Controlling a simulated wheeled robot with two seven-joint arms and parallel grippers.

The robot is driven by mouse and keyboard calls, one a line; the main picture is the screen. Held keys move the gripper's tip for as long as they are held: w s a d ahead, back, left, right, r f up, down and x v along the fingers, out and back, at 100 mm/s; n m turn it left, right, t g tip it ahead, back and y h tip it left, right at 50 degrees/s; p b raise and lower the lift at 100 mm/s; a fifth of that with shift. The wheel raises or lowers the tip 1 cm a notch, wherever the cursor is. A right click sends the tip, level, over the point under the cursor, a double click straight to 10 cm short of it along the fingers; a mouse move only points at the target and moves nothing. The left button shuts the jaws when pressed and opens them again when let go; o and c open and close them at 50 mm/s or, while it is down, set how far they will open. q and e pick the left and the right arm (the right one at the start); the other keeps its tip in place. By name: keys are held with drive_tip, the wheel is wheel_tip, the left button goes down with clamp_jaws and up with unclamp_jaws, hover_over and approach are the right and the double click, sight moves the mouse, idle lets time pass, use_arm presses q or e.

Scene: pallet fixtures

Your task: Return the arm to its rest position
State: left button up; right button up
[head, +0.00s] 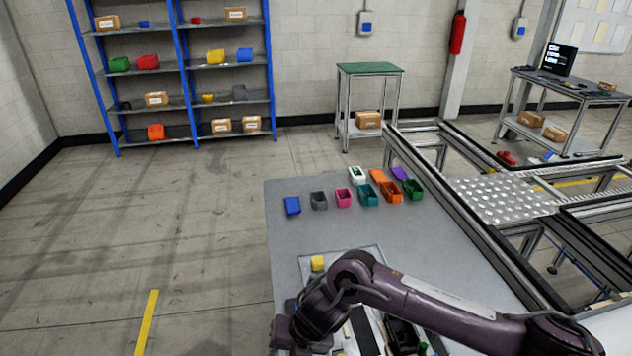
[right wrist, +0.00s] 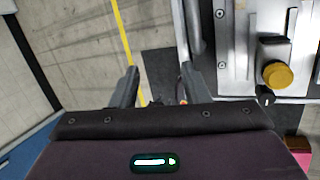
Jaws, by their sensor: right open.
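My right arm (head: 430,301) comes in from the right over the grey table and bends down at its near left edge. My right gripper (right wrist: 158,84) is open, its two dark fingers apart with nothing held between them in the right wrist view. A metal fixture plate (head: 343,259) with a yellow knob (head: 317,263) is just beyond the wrist, partly hidden by my arm. In the right wrist view the yellow knob (right wrist: 277,74) is to the right of the fingers, apart from them. My left gripper is not in view.
Several coloured bins, including a blue one (head: 292,206) and a green one (head: 413,189), stand at the table's (head: 290,240) far side. A conveyor frame (head: 470,225) runs along its right. A blue shelf rack (head: 185,75) stands behind. The floor left is clear.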

drive_tip(key=s+a+r+m+t+y, duration=0.1)
drive_tip(key=s+a+r+m+y, duration=0.2)
drive_tip(key=a, duration=0.4)
wheel_tip(320, 180, up, 6)
drive_tip(key=d+f+m+t, duration=0.1)
drive_tip(key=m+t, duration=0.3)
drive_tip(key=m, duration=0.6)
drive_tip(key=s+d+f+m+h, duration=0.1)
drive_tip(key=d+m+h, duration=0.3)
drive_tip(key=d+m, duration=1.1)
drive_tip(key=s+d+f+m+g+h, duration=0.1)
drive_tip(key=s+d+f+m+h, duration=0.15)
drive_tip(key=s+d, duration=0.4)
drive_tip(key=s+d+f+m+g+h, duration=0.15)
drive_tip(key=s+d+m, duration=0.25)
drive_tip(key=d, duration=0.6)
wheel_tip(320, 180, down, 34)
drive_tip(key=s+g+b, duration=0.2)
drive_tip(key=b, duration=0.2)
use_arm(q)
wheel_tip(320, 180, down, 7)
drive_tip(key=b, duration=0.3)
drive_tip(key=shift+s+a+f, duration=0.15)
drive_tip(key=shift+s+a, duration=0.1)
use_arm(e)
drive_tip(key=s+d+f, duration=0.3)
drive_tip(key=s+f, duration=1.6)
drive_tip(key=f, duration=0.2)
drive_tip(key=shift+g+y, duration=0.3)
drive_tip(key=shift+g, duration=0.05)
